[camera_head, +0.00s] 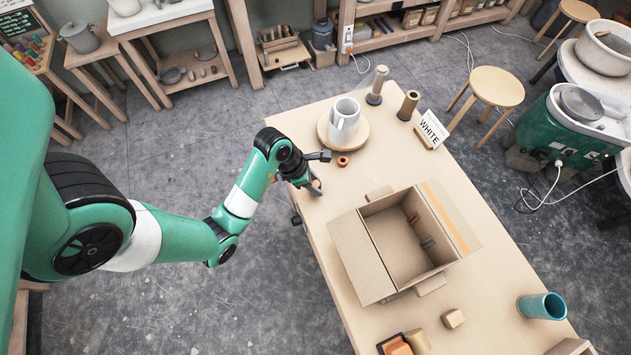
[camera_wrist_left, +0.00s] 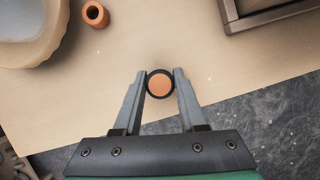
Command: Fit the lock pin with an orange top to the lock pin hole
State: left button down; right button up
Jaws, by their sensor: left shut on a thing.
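My left gripper (camera_head: 314,186) hangs over the near left edge of the table, left of the cardboard box. In the left wrist view, its fingers (camera_wrist_left: 160,76) are closed on both sides of the lock pin (camera_wrist_left: 160,86), which shows as an orange disc with a black rim. The pin's lower part is hidden beneath its top. A small orange-brown collar (camera_head: 342,161) with a dark hole stands on the table beyond the gripper, apart from it. It also shows in the left wrist view (camera_wrist_left: 96,14). I cannot tell for sure that this is the lock pin hole. My right gripper is not in view.
A round wooden board (camera_head: 325,141) carrying a white mug (camera_head: 344,117) sits behind the collar. The open cardboard box (camera_head: 360,262) stands to the right. Two upright cylinders and a "WHITE" card (camera_head: 432,130) are further back. Bare tabletop lies between the gripper and the collar.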

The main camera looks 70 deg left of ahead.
pick_arm(q)
jog(key=shift+r, duration=1.5)
jog(key=c, duration=1)
grip_release()
grip_shut()
jog(key=shift+w, duration=0.1)
jog(key=w+a+r, duration=0.5)
jog(key=w+a, duration=0.1)
jog(key=w, duration=0.4)
jog(key=shift+w+a+r, duration=0.3)
jog(key=shift+a, duration=0.05)
